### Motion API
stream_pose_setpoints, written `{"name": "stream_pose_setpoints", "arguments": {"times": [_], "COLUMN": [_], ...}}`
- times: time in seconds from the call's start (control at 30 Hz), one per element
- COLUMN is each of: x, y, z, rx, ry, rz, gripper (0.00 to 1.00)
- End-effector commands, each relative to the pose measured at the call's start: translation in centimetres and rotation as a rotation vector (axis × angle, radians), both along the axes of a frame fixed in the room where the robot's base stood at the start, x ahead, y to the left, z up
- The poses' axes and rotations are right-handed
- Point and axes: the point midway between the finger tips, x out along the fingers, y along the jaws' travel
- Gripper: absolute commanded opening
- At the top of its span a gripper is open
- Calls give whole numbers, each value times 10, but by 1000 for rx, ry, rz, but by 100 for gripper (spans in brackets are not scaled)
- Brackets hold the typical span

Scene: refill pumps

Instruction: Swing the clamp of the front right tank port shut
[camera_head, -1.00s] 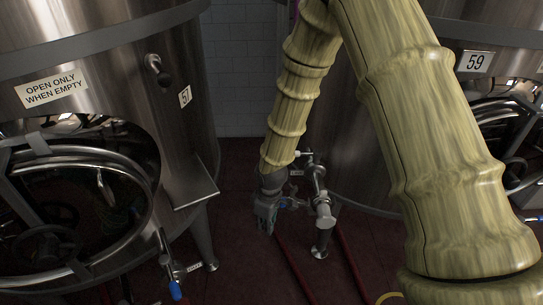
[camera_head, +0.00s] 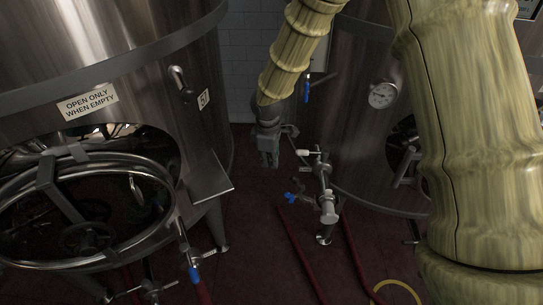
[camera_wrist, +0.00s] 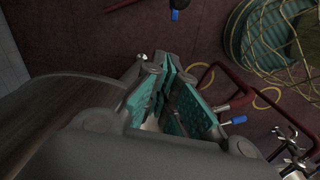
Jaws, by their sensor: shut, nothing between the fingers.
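My gripper (camera_head: 268,163) hangs in the gap between the two tanks, left of and above a steel pipe fitting (camera_head: 325,185), apart from it in the picture. In the wrist view its teal-padded fingers (camera_wrist: 168,68) come together at the tips with nothing between them. The fitting has a white-tipped handle and a blue-handled valve (camera_head: 290,197). A steel fitting with clamp-like parts (camera_wrist: 292,150) shows at the lower right of the wrist view. I cannot tell which part is the front right port's clamp, or whether that clamp is open.
Tank 57 (camera_head: 150,90) with its round open hatch fills the left, and a low blue-handled outlet (camera_head: 193,272) juts out below. Another tank (camera_head: 345,130) with a gauge (camera_head: 382,94) stands behind my arm. Red hoses (camera_head: 300,255) and a yellow hose (camera_head: 400,290) lie on the floor.

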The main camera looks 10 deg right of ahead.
Motion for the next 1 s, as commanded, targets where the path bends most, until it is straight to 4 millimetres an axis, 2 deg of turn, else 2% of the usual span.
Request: {"name": "stream_pose_setpoints", "arguments": {"times": [0.57, 0.63, 0.8, 1.0], "x": [4, 0, -9, -14], "y": [-3, -12, -27, -36], "z": [-69, -61, -57, -56], "rx": [0, 1, 1, 1], "ry": [1, -1, -1, 0], "rz": [0, -3, -2, -1], "gripper": [0, 0, 0, 0]}}
